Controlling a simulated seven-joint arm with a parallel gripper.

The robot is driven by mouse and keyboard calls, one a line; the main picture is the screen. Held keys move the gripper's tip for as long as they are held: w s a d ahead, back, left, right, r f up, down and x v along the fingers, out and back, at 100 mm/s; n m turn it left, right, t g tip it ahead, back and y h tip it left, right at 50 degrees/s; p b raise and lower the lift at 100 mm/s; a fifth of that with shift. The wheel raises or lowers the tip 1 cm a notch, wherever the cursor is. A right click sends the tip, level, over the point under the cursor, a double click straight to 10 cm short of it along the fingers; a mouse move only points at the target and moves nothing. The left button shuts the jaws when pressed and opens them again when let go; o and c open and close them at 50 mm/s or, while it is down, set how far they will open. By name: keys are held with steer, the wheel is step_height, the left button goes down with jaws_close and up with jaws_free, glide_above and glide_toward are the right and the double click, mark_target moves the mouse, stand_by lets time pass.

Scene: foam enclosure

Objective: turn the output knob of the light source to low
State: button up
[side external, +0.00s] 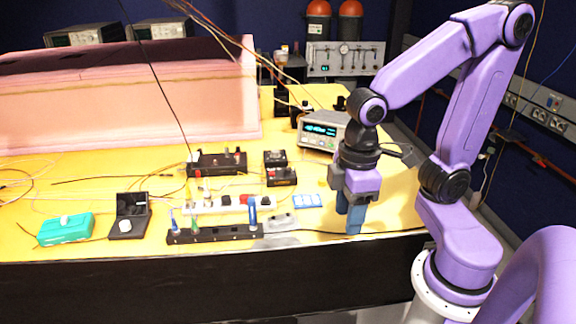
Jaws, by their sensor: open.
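My gripper (348,222) has blue fingers that point down above the right front part of the yellow table. It is open, with nothing seen between the fingers. No label for the light source can be read, so I cannot tell for sure which device it is. A teal box (58,231) with a pale knob (66,220) sits at the front left. Beside it is a black device (131,205) with a raised panel and a white knob (125,226). A grey instrument (331,143) with a lit cyan display stands behind my gripper, partly hidden by my arm. Knob settings are too small to read.
A black rack (215,235) with upright colored tools stands left of my gripper, with a white power strip (228,204) behind it. Black boxes (281,177) and loose cables lie mid-table. A pink foam enclosure (150,115) fills the back left. The table's front edge is close to my gripper.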

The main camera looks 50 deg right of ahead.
steer(key=w+r+m, duration=0.3)
steer(key=w+m, duration=0.3)
steer(key=w, duration=0.5)
step_height(320, 180, up, 4)
steer(key=m, duration=1.5)
glide_above(288, 168)
step_height(288, 168, down, 18)
steer(key=shift+a+r, duration=0.1)
steer(key=shift+r, duration=0.05)
jaws_close()
